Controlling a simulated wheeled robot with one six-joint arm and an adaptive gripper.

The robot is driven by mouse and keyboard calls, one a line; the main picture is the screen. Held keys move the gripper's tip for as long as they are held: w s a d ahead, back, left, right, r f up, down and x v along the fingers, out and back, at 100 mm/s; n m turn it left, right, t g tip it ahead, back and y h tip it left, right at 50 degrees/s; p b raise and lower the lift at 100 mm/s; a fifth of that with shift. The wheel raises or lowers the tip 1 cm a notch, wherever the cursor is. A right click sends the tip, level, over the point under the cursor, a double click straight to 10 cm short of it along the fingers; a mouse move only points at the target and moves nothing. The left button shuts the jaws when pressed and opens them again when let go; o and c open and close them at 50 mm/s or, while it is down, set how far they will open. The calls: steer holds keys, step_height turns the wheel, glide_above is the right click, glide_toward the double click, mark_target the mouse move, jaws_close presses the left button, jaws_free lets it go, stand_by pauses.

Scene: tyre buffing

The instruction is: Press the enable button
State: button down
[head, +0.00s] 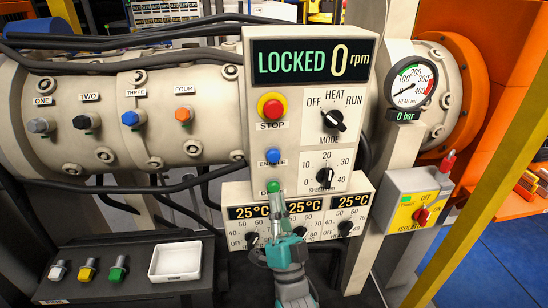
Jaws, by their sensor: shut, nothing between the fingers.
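The enable button (273,156) is a small round blue button on the cream control panel (335,180), below the red stop button (271,107) on its yellow ring. A green button (274,186) sits under it, with its label partly covered. My gripper (278,205) is shut and empty, reaching up from below. Its tips overlap the lower edge of the green button in the head view, below the blue button; whether they touch the panel I cannot tell. The display (312,62) reads LOCKED 0 rpm.
A mode knob (333,119) and speed knob (324,172) are right of the buttons. A temperature panel (300,217) with three 25°C displays lies below, partly behind my gripper. A pressure gauge (408,88) and isolator box (414,205) stand right. A white tray (175,261) is lower left.

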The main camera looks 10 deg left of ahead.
steer(key=s, duration=0.2)
steer(key=s+d, duration=0.1)
steer(key=s, duration=0.1)
steer(key=shift+s+d, duration=0.2)
steer(key=shift+s, duration=0.2)
stand_by(2.2)
